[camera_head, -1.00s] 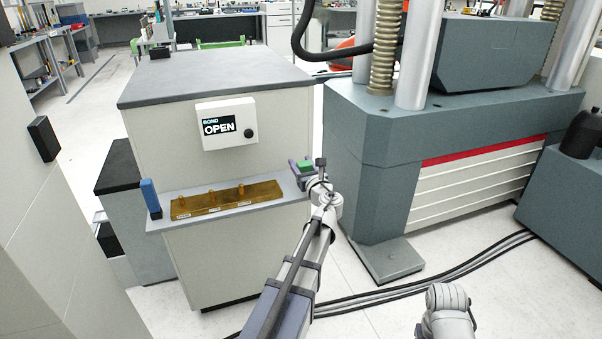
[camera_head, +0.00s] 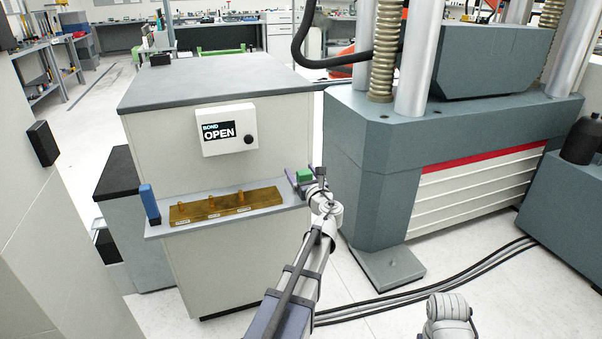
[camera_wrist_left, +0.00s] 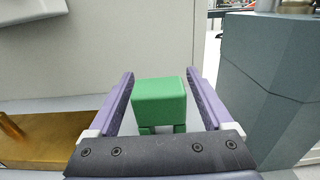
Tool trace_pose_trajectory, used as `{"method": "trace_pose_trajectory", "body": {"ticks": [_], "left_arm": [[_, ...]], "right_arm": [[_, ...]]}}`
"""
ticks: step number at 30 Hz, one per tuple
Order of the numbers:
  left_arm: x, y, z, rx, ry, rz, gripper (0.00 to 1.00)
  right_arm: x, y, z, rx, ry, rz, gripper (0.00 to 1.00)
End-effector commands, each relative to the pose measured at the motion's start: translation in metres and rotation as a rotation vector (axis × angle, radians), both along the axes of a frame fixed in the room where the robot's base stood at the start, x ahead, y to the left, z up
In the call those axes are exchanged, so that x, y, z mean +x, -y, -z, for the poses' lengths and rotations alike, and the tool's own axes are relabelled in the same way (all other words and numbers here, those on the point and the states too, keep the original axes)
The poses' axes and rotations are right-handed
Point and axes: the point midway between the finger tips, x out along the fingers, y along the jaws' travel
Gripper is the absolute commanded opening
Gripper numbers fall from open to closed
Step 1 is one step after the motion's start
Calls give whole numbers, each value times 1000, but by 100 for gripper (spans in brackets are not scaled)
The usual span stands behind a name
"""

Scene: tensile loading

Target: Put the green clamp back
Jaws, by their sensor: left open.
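The green clamp (camera_head: 304,175) is a small green block at the right end of the grey shelf on the cabinet's front. In the left wrist view the clamp (camera_wrist_left: 160,103) sits between the two purple fingers of my left gripper (camera_wrist_left: 162,95), with a gap on either side. My left gripper (camera_head: 301,178) is open around it in the head view. What lies under the clamp is partly hidden. My right gripper is not in view; only part of my right arm shows at the bottom right.
A brass block (camera_head: 225,206) with several pegs and labels lies on the shelf (camera_head: 165,229). A blue upright object (camera_head: 149,203) stands at the shelf's left end. A box reading OPEN (camera_head: 226,129) is on the cabinet. The grey test machine (camera_head: 370,150) stands close on the right.

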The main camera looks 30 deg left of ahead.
Motion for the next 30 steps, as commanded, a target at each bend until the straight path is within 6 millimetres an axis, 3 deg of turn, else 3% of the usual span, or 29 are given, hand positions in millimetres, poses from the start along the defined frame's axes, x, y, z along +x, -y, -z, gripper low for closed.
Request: {"method": "trace_pose_trajectory", "body": {"ticks": [5,18,30], "left_arm": [[-12,12,-3,0,0,1,84],[-66,76,-3,0,0,3,84],[-78,91,-3,0,0,-1,84]], "right_arm": [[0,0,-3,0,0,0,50],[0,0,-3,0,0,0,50],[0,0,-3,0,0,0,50]]}}
